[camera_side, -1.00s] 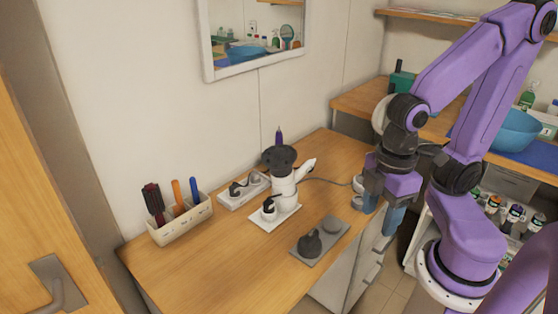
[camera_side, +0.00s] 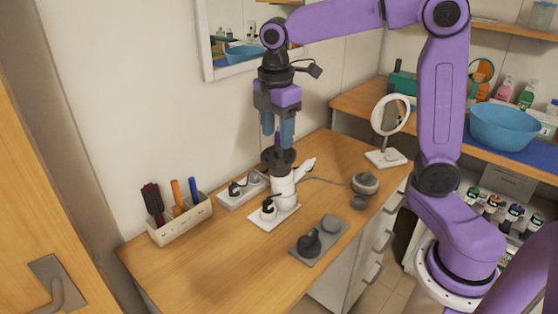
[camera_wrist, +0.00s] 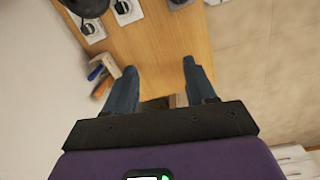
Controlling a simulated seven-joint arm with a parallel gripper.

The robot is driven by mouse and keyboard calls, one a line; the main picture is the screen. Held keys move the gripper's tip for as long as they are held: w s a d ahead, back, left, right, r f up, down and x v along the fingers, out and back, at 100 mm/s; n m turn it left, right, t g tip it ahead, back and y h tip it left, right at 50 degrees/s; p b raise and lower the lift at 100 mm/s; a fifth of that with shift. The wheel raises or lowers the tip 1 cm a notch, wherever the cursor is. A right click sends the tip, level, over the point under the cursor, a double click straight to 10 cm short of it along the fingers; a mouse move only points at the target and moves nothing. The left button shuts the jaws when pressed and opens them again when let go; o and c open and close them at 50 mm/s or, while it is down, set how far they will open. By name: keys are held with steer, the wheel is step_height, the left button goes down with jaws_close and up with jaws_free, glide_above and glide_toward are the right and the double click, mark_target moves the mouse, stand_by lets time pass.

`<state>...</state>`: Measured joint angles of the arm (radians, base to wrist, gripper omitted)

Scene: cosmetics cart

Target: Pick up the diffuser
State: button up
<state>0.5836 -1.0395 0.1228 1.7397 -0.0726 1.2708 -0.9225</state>
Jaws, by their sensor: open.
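A white hair dryer (camera_side: 284,188) stands upright on a white plate (camera_side: 262,219) on the wooden counter. A wide black round piece on top of it looks like the diffuser (camera_side: 277,159). A dark round shape at the top edge of the wrist view (camera_wrist: 88,5) may be the same piece, cut off by the frame. My gripper (camera_side: 278,139) is open, pointing down with its blue fingers close above the black piece in the side view. The wrist view shows bare wood between the fingertips (camera_wrist: 159,66), with nothing held.
A beige holder (camera_side: 183,222) with brushes stands left. A grey mat (camera_side: 305,257) with dark attachments lies in front. A white tray (camera_side: 238,197) is behind the dryer, a round mirror (camera_side: 388,158) at the right. A cord runs right from the dryer. The counter's left front is clear.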

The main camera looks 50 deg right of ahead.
steer(key=w+d+r+n, duration=0.1)
steer(key=w+d+r, duration=0.1)
steer(key=w+d, duration=0.5)
steer(key=n, duration=0.1)
glide_above(278, 148)
steer(key=shift+h, duration=0.4)
step_height(278, 148, down, 11)
steer(key=shift+a+r, duration=0.1)
steer(key=shift+f, duration=2.7)
steer(key=shift+c, duration=0.3)
jaws_close()
